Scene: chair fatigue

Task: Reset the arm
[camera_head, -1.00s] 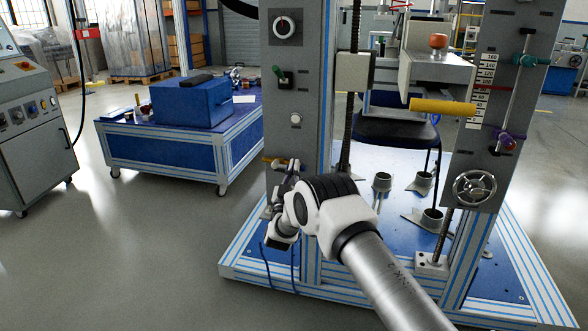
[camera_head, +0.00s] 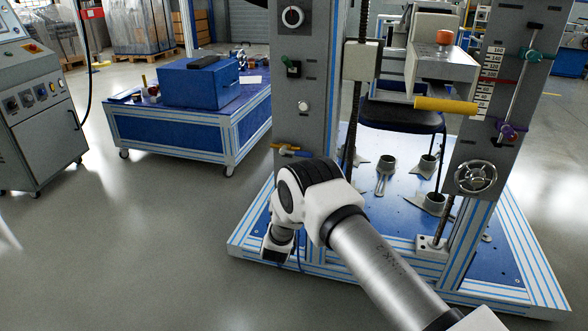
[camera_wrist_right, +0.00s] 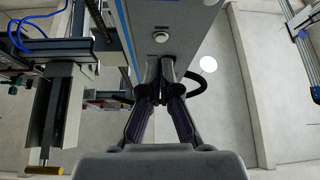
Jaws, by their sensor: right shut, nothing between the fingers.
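My right arm (camera_head: 380,265) reaches in from the lower right in the head view, its wrist in front of the test machine's left column (camera_head: 305,80). Its gripper is hidden behind the wrist there. In the right wrist view my right gripper (camera_wrist_right: 167,88) is shut and empty, its fingertips together below a white round button (camera_wrist_right: 160,37) on a grey column. In the head view a small orange-yellow lever (camera_head: 286,148) sits on the column just above my wrist, apart from it as far as I can tell. My left gripper is not in view.
The machine carries a yellow handle (camera_head: 446,105), a handwheel (camera_head: 475,177) and a dark chair seat (camera_head: 401,116) over its blue base. A blue cart with a box (camera_head: 200,82) stands behind left, a control cabinet (camera_head: 38,105) at far left. The floor between is clear.

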